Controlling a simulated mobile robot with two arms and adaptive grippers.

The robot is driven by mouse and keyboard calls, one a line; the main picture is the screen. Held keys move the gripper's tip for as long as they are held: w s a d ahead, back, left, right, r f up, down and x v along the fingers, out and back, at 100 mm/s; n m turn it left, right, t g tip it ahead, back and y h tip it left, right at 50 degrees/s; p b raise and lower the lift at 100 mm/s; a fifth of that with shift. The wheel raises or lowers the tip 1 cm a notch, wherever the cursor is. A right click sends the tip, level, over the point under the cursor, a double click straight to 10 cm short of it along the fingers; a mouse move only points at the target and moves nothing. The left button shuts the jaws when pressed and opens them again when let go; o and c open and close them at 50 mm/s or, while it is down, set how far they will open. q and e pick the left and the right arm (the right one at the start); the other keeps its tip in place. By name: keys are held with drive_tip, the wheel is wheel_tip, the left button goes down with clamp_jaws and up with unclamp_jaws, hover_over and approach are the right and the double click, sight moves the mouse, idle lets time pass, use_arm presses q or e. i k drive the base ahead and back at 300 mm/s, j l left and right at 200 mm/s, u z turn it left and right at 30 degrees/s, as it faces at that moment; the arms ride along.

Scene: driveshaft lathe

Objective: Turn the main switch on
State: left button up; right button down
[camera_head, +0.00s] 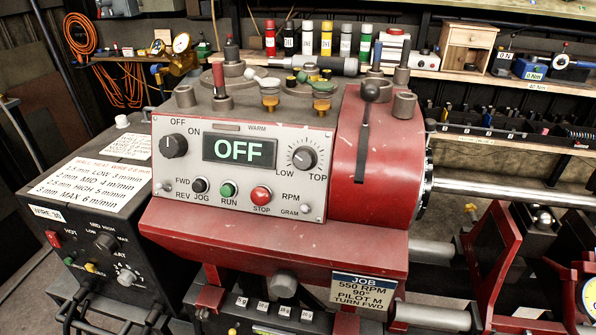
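The main switch (174,145) is a round black knob at the upper left of the lathe's grey control panel (270,205). The word OFF is printed above it and ON is to its upper right. Its pointer is too small to read surely. The display (240,151) beside it shows OFF in green letters. Neither of my grippers is in view, and nothing covers the switch.
The panel also has a FWD/REV/JOG knob (200,185), a green RUN button (228,190), a red STOP button (261,195) and a speed dial (304,157). A black wire-feed box (100,225) stands close at the left. The space before the panel is clear.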

sight(175, 145)
drive_tip(key=z, duration=0.65)
drive_tip(key=j+z, duration=0.35)
drive_tip(key=k+j+z, duration=0.15)
drive_tip(key=j+z, duration=0.2)
drive_tip(key=k+j+z, duration=0.15)
drive_tip(key=j+z, duration=0.2)
drive_tip(key=k+j+z, duration=0.2)
drive_tip(key=j+z, duration=0.15)
